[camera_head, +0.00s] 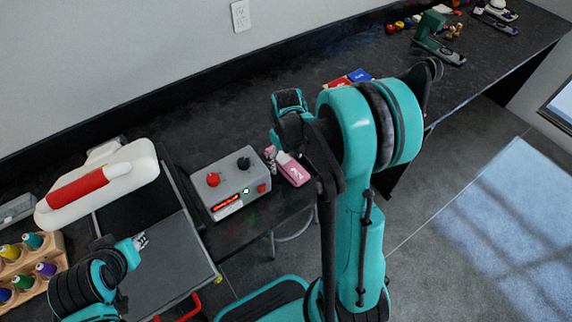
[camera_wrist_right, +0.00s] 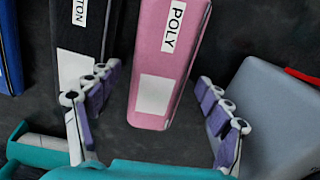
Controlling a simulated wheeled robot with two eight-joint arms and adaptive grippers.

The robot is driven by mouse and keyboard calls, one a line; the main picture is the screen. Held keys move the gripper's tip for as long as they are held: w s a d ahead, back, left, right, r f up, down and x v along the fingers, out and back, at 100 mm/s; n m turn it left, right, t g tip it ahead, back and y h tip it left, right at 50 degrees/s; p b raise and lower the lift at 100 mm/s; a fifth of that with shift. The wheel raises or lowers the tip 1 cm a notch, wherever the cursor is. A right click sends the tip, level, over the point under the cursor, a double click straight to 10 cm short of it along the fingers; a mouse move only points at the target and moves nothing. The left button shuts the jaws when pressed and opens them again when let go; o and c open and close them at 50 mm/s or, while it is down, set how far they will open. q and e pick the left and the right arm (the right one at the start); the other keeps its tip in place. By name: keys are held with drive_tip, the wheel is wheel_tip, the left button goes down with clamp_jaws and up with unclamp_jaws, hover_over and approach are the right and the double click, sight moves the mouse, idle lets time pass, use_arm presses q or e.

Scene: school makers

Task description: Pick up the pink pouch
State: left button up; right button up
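The pink pouch (camera_head: 293,170) lies on the black counter just right of the grey control box, partly hidden by my right arm. In the right wrist view the pink pouch (camera_wrist_right: 170,50) carries a "POLY" label and a blank white patch. My right gripper (camera_wrist_right: 158,76) is open, its purple-padded fingers apart on either side of the pouch's near end, with gaps showing. In the head view the right gripper (camera_head: 271,155) is mostly hidden by its arm. My left gripper (camera_head: 140,241) is at lower left, away from the pouch; its finger opening is unclear.
The grey control box (camera_head: 235,166) with red and black knobs stands left of the pouch. A dark pouch (camera_wrist_right: 80,35) lies close left of it in the wrist view. A white and red heat press (camera_head: 105,185) and a spool rack (camera_head: 22,262) are at left.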

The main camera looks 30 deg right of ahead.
drive_tip(key=c, duration=1)
drive_tip(key=shift+r, duration=0.15)
